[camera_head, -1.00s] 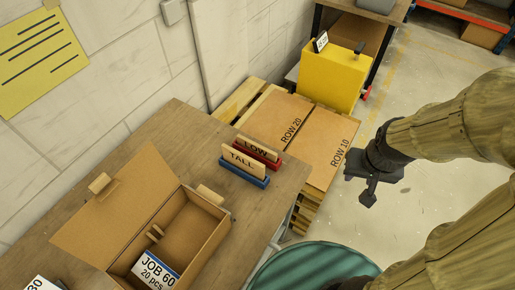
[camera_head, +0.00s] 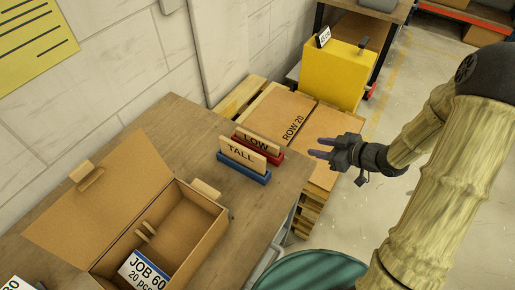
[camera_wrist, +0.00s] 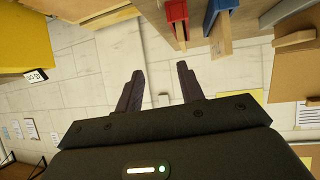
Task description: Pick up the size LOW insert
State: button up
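The LOW insert (camera_head: 257,141) is a thin wooden plate standing upright in a red holder (camera_head: 275,157) on the wooden table. The TALL insert (camera_head: 240,151) stands in a blue holder (camera_head: 243,171) just in front of it and hides part of it. My gripper (camera_head: 315,147) is to the right of the holders, apart from them, with its fingers pointing left. In the wrist view its two dark fingers (camera_wrist: 160,90) are spread with nothing between them. The red holder (camera_wrist: 177,12) and the blue holder (camera_wrist: 214,12) show at the top of that view.
An open cardboard box (camera_head: 213,240) with a JOB 60 label stands on the table (camera_head: 287,187) left of the holders. Stacked cardboard marked ROW 20 (camera_head: 275,113) and a yellow box (camera_head: 333,75) are behind. A green round surface (camera_head: 315,270) is at the bottom.

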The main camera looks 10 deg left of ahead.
jog(key=shift+s+a+f+n+g+y, duration=0.25)
jog(key=shift+s+a+n+g+y, duration=0.5)
jog(key=shift+s+y, duration=0.35)
jog(key=shift+w, duration=0.1)
jog(key=p, duration=0.1)
send_near(268, 142)
jog(key=x, duration=0.5)
jog(key=shift+a+f, duration=0.1)
jog(key=shift+f, duration=0.2)
jog(key=shift+a+p, duration=0.5)
jog(key=shift+a, duration=0.05)
jog(key=p+x, duration=0.1)
jog(key=x, duration=0.3)
jog(key=shift+w+a, duration=0.1)
jog(key=shift+w, duration=0.1)
